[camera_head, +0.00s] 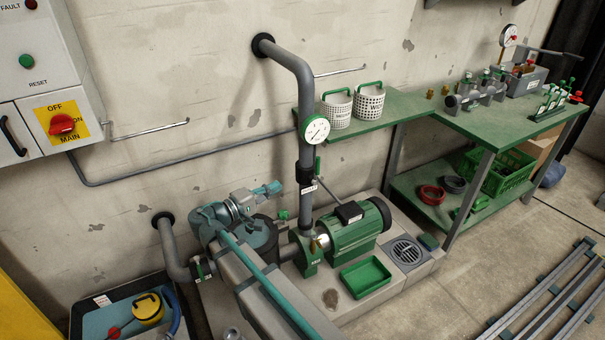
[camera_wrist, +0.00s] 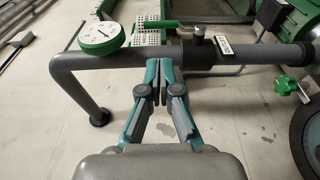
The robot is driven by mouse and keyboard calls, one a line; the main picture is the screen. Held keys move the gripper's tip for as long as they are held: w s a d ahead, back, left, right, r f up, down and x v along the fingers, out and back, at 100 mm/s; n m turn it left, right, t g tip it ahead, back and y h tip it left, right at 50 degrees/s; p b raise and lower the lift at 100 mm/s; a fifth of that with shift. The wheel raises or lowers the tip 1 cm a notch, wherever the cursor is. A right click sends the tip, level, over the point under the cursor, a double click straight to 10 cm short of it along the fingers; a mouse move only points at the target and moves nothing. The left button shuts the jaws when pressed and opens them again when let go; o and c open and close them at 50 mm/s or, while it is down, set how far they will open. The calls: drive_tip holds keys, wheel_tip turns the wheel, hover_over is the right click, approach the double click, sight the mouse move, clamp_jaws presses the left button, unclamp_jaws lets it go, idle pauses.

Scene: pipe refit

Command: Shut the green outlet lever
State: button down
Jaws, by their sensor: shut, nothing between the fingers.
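The green outlet lever (camera_wrist: 170,23) runs roughly along the grey pipe (camera_wrist: 130,60) in the wrist view, with its pivot at a dark valve body (camera_wrist: 198,55). A white tag (camera_wrist: 224,44) hangs beside the valve. In the head view the valve (camera_head: 305,172) sits on the upright pipe below the round gauge (camera_head: 315,128); the lever is small there and lies close to the pipe's right side. My gripper (camera_head: 275,187) is left of the pipe in the head view, apart from the lever. In the wrist view its teal fingertips (camera_wrist: 157,94) are together and empty, near the pipe.
The green pump motor (camera_head: 352,228) stands right of the pipe's foot, with a green tray (camera_head: 365,276) and floor drain (camera_head: 407,252) nearby. A green workbench (camera_head: 430,112) is at the right.

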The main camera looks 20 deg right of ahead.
sight(317, 171)
drive_tip(key=x, duration=1.3)
drive_tip(key=shift+w+d, duration=0.15)
drive_tip(key=shift+d, duration=0.25)
drive_tip(key=shift+d+r, duration=0.1)
drive_tip(key=shift+d, duration=0.05)
